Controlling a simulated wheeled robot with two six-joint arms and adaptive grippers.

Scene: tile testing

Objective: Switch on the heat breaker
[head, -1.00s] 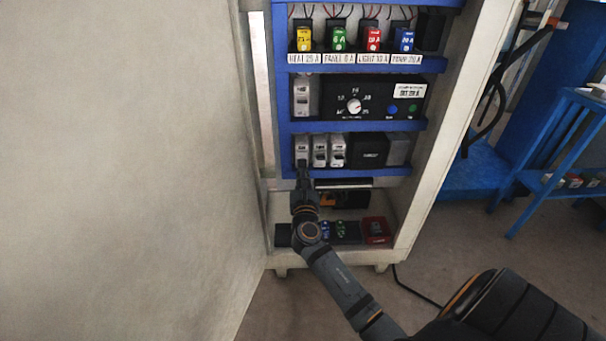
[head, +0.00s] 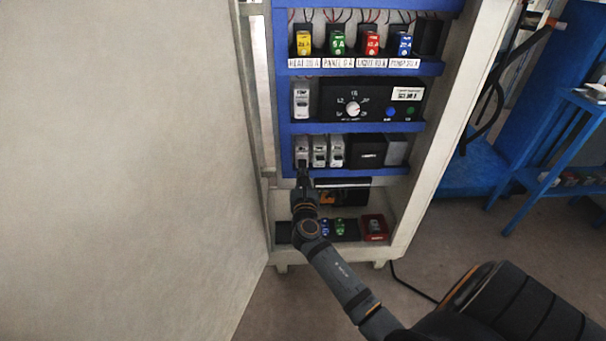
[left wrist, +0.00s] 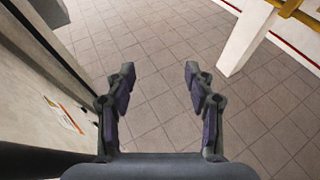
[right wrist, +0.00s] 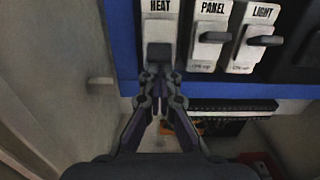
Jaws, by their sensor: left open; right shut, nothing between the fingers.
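The heat breaker (right wrist: 159,30) is a light grey switch labelled HEAT, the leftmost of a row in the right wrist view; it also shows in the head view (head: 302,147). Its dark toggle (right wrist: 158,56) sits lower than the toggles of the panel breaker (right wrist: 211,36) and the light breaker (right wrist: 256,40). My right gripper (right wrist: 158,78) is shut and empty, its tips just below or at the heat toggle; I cannot tell whether they touch it. In the head view the right gripper (head: 304,174) is below the heat breaker. My left gripper (left wrist: 158,75) is open and empty above tiled floor.
Above the breakers are a dial panel (head: 375,95) and a row of coloured fuses. Below are a dark tray of fuses (head: 345,231) and a red box (head: 375,228). A cabinet side wall (head: 258,90) stands close on the left. A blue rack (head: 560,150) is at right.

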